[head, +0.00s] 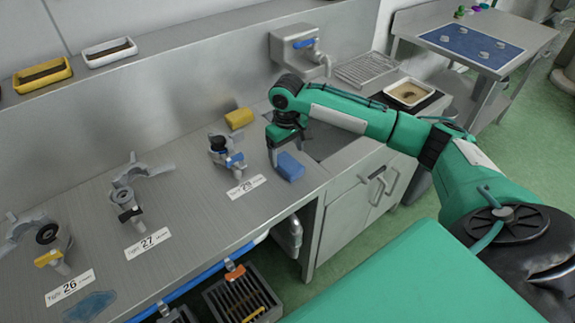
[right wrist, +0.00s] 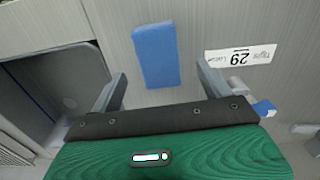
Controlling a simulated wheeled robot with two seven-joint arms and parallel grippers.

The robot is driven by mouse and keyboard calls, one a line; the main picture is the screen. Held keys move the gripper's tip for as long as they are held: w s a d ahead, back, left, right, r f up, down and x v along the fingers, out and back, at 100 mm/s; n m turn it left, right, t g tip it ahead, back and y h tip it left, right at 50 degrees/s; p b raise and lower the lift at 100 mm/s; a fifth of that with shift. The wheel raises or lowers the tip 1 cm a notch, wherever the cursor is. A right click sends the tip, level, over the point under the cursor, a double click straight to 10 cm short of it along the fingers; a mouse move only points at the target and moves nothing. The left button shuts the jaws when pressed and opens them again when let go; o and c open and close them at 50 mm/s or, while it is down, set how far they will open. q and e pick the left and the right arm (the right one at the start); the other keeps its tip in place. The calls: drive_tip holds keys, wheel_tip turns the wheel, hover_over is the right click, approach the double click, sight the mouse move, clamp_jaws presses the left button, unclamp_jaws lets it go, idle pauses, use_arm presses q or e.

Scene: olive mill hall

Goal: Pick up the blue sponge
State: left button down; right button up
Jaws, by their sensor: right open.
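The blue sponge (head: 289,167) lies flat on the steel counter, right of the label 28 or 29 and close to the sink. In the right wrist view the sponge (right wrist: 156,56) lies beyond and between the two open fingers. My right gripper (head: 275,158) is open and empty, just to the left of and above the sponge in the head view. In the right wrist view its fingers (right wrist: 161,88) are spread wider than the sponge, and nothing is between the tips. My left gripper is not in view.
A yellow sponge (head: 239,118) lies behind the blue one. The sink (head: 325,143) lies to the right. More fittings stand further left along the counter.

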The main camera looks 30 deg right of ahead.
sight(290, 164)
drive_tip(key=f, duration=0.2)
drive_tip(key=s+f+p, duration=0.1)
drive_tip(key=f, duration=0.1)
drive_tip(key=shift+d+f, duration=0.2)
drive_tip(key=shift+f, duration=0.3)
drive_tip(key=c, duration=1.1)
drive_tip(key=shift+o, duration=0.2)
drive_tip(key=shift+r, duration=0.1)
drive_tip(key=shift+w+r, duration=0.1)
drive_tip(key=shift+r, duration=0.45)
wheel_tip(290, 164, up, 19)
drive_tip(key=b, duration=0.2)
drive_tip(key=shift+f, duration=0.1)
